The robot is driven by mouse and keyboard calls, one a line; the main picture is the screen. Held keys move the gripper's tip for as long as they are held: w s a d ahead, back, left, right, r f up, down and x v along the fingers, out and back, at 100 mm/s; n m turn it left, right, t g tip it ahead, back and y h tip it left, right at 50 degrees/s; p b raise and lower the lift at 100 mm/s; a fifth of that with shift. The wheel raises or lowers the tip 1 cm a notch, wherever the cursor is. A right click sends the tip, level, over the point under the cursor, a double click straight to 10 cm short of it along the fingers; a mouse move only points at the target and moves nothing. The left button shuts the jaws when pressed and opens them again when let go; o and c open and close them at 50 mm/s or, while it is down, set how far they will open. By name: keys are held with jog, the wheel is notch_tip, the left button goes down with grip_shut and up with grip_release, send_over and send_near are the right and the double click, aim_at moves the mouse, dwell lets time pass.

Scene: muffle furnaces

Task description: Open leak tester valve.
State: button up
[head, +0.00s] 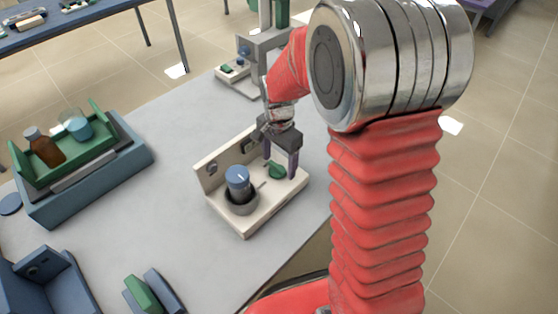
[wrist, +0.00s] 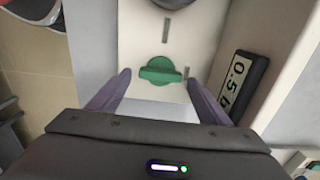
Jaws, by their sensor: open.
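The leak tester (head: 255,212) is a cream L-shaped unit on the grey table, with a blue-capped cylinder (head: 238,182) in a grey round seat on its base. Its green valve handle (head: 276,170) sits at the right part of the base. In the wrist view the green valve handle (wrist: 160,73) lies crosswise ahead of my fingertips, with a small mark on the panel beyond it. My gripper (head: 281,165) is open, its purple fingers pointing down around the valve area. In the wrist view my gripper (wrist: 163,82) has one finger to each side, apart from the handle.
A display reading about 0.5 (wrist: 239,82) stands close beside the right finger. A green tray (head: 75,160) with bottles is on the left of the table. Blue fixtures (head: 45,280) are at the front left. The table middle is clear.

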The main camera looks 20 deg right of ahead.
aim_at(280, 168)
notch_tip(280, 168, up, 14)
jog(key=shift+f, duration=0.15)
dwell(0.5)
dwell(0.7)
jog(key=s+r+n+t, duration=0.2)
jog(key=s+n, duration=0.4)
jog(key=s, duration=0.4)
jog(key=s+r+n+t, duration=0.3)
jog(key=s+n, duration=0.3)
jog(key=s, duration=0.4)
jog(key=shift+s+a+r+t, duration=0.2)
jog(key=shift+s+r+t, duration=0.1)
jog(key=shift+r, duration=0.55)
